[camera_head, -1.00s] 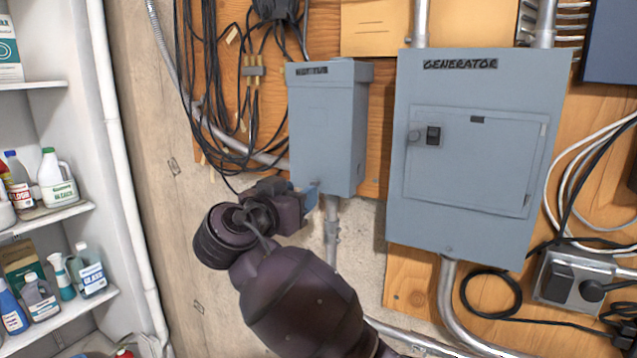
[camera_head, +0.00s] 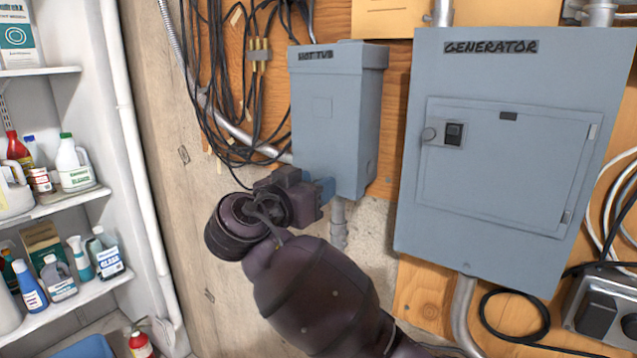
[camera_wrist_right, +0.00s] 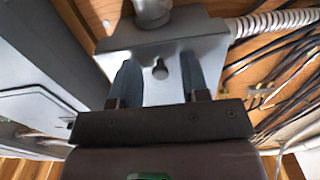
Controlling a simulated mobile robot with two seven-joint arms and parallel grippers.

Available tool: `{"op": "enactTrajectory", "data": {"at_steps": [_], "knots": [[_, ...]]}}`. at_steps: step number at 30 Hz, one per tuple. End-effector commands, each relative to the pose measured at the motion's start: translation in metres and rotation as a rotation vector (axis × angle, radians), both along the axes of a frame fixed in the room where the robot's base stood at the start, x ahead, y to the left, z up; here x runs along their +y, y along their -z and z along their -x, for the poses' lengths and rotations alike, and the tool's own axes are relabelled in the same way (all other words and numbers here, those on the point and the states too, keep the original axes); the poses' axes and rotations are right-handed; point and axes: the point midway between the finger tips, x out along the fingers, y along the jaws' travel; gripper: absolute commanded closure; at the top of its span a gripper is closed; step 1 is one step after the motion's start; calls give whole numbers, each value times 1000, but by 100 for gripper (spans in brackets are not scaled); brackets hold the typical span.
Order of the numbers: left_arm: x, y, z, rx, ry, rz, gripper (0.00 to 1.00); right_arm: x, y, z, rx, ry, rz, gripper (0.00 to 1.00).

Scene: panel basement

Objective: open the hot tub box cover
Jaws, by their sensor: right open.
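The grey hot tub box (camera_head: 335,120), labelled HOT TUB, hangs on the wall at the centre of the head view. Its front cover is down. My right gripper (camera_head: 324,188) is at the box's lower front edge, with a blue finger showing there. In the right wrist view, the box's underside (camera_wrist_right: 205,42) shows upside down, with a keyhole-shaped slot or tab detail (camera_wrist_right: 160,70). The right gripper's two fingers (camera_wrist_right: 162,66) are apart on either side of this detail. I cannot tell whether they touch the box. My left gripper is not in view.
The larger grey generator box (camera_head: 505,230) stands close to the right. A conduit (camera_head: 339,225) runs down below the hot tub box. Black cables (camera_head: 215,110) hang at its left. White shelves (camera_head: 75,193) with bottles stand at the far left.

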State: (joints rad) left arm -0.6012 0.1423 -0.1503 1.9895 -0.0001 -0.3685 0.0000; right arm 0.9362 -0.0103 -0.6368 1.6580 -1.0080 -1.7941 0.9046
Motion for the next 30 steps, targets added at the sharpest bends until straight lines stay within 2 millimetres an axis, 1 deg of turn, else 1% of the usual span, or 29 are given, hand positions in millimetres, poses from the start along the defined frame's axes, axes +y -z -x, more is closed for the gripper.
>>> {"op": "enactTrajectory", "data": {"at_steps": [9,11,15,17,18,30], "knots": [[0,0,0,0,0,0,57,0,0,0,0,0,0,58],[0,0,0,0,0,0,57,0,0,0,0,0,0,67],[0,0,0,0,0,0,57,0,0,0,0,0,0,89],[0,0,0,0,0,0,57,0,0,0,0,0,0,98],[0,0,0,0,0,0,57,0,0,0,0,0,0,100],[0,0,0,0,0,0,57,0,0,-3,0,0,0,100]]}}
